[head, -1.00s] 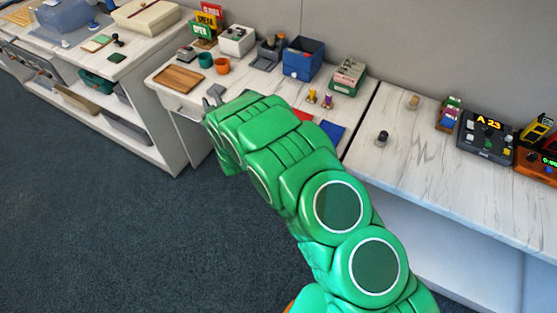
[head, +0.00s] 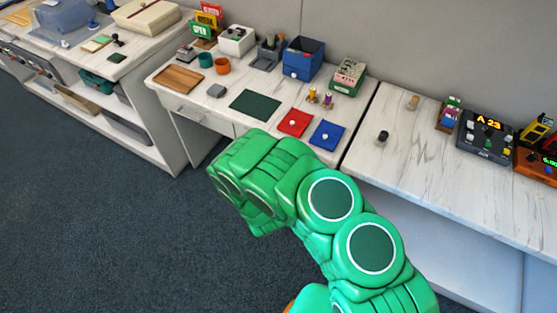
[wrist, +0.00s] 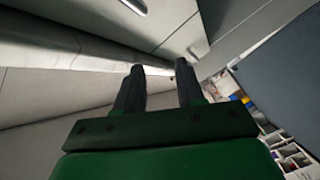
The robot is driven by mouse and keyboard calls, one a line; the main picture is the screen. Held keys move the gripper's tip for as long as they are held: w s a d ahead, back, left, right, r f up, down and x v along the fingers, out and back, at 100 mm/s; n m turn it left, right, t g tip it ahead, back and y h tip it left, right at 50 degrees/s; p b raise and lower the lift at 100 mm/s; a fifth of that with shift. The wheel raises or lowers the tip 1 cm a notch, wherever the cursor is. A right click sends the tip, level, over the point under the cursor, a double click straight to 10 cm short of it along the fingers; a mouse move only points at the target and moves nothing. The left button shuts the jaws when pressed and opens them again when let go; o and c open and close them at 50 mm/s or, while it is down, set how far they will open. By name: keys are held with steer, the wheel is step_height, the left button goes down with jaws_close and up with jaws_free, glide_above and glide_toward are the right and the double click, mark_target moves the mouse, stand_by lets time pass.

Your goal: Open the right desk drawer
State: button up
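The white marbled desk (head: 216,106) stands in the middle of the head view. Its left drawer (head: 190,113) shows a metal handle and looks shut. The right drawer front is mostly hidden behind my green arm, so its state cannot be told. My gripper is hidden in the head view behind my arm, low in front of the desk. In the wrist view my gripper (wrist: 159,86) has its two dark fingers apart with nothing between them. A shiny metal handle (wrist: 134,5) on a pale front shows at the top edge, beyond the fingers; I cannot tell which drawer it belongs to.
The carpet (head: 110,220) to the left is clear.

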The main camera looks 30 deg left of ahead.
steer(key=w+d+f+n+h, duration=0.1)
steer(key=d+n, duration=0.3)
steer(key=d, duration=0.8)
steer(key=x, duration=0.7)
steer(key=shift+w+f, duration=0.25)
steer(key=shift+w, duration=0.2)
jaws_close()
